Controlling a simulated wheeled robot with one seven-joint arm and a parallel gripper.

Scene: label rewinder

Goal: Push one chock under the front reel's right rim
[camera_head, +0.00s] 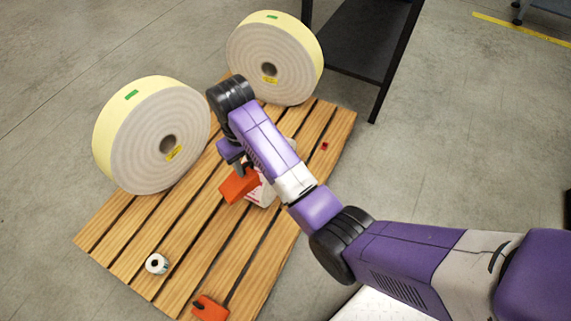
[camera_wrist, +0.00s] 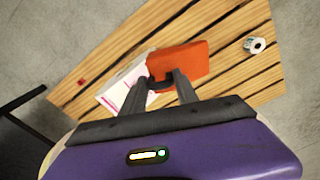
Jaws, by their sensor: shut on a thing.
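My gripper (camera_head: 242,168) is shut on an orange chock (camera_head: 238,186), above the middle of the pallet. In the wrist view the two dark fingers (camera_wrist: 160,84) close on the black handle of this chock (camera_wrist: 182,60). A second orange chock (camera_head: 211,309) lies at the pallet's near edge. The front reel (camera_head: 138,140), a large pale roll with a yellow outer band, stands upright on the pallet's left side. Its right rim is left of my gripper, with a gap between it and the held chock. The rear reel (camera_head: 285,62) stands farther back, near my wrist.
The slatted wooden pallet (camera_head: 110,232) carries a small white roll (camera_head: 156,263), a small red object (camera_head: 324,146) and a white box with red print (camera_head: 263,194), partly hidden by my arm and the chock. A dark table (camera_head: 362,50) stands behind.

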